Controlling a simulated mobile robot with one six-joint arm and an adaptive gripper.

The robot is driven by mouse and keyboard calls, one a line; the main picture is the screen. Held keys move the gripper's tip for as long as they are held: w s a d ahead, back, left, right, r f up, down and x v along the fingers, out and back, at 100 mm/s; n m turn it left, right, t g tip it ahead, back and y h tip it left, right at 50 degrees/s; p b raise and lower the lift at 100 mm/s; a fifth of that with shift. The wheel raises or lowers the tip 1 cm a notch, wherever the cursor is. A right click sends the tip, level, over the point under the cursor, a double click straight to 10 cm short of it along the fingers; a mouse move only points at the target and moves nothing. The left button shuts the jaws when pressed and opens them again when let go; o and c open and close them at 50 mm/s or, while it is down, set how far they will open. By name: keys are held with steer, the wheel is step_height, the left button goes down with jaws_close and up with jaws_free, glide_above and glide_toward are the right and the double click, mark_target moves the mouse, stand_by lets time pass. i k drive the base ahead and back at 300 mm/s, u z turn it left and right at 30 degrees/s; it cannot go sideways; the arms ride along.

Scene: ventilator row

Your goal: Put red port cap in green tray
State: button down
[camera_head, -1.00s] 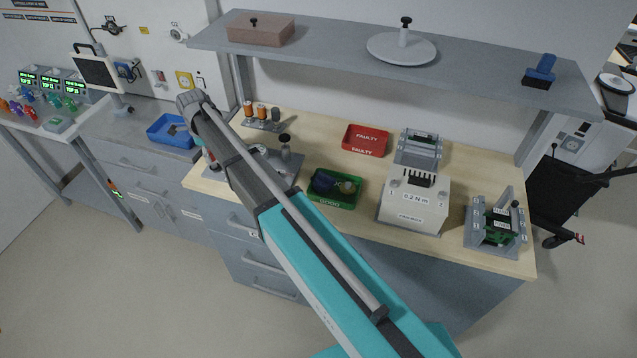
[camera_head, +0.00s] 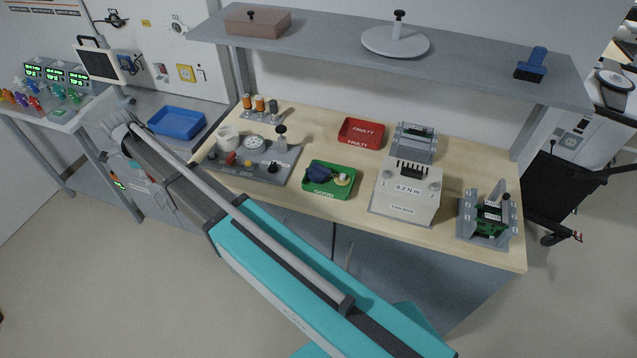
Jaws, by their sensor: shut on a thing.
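The green tray (camera_head: 322,193), labelled GOOD, stands on the wooden bench and holds a dark blue piece (camera_head: 318,173) and a small pale yellowish piece (camera_head: 342,179). A small red piece (camera_head: 231,158) sits on the grey fixture plate left of the tray; I cannot tell whether it is a port cap. Several coloured pieces, a red one (camera_head: 35,102) among them, stand on the side table at the far left. My arm reaches to the upper left, with its wrist in front of the grey cabinets, left of the bench. My gripper's fingers and anything in them are hidden behind the wrist.
The red tray (camera_head: 361,146), labelled FAULTY, is behind the green one. An empty-looking blue tray (camera_head: 177,136) stands on the grey counter. A white torque box (camera_head: 405,200) and grey fixtures fill the bench's right. A grey shelf (camera_head: 330,50) overhangs the bench.

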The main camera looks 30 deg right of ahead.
mark_target(342, 190)
steer(key=u, duration=1.05)
steer(key=k, duration=0.55)
steer(key=z, duration=3.8)
steer(key=k, duration=0.05)
steer(key=u, duration=1.8)
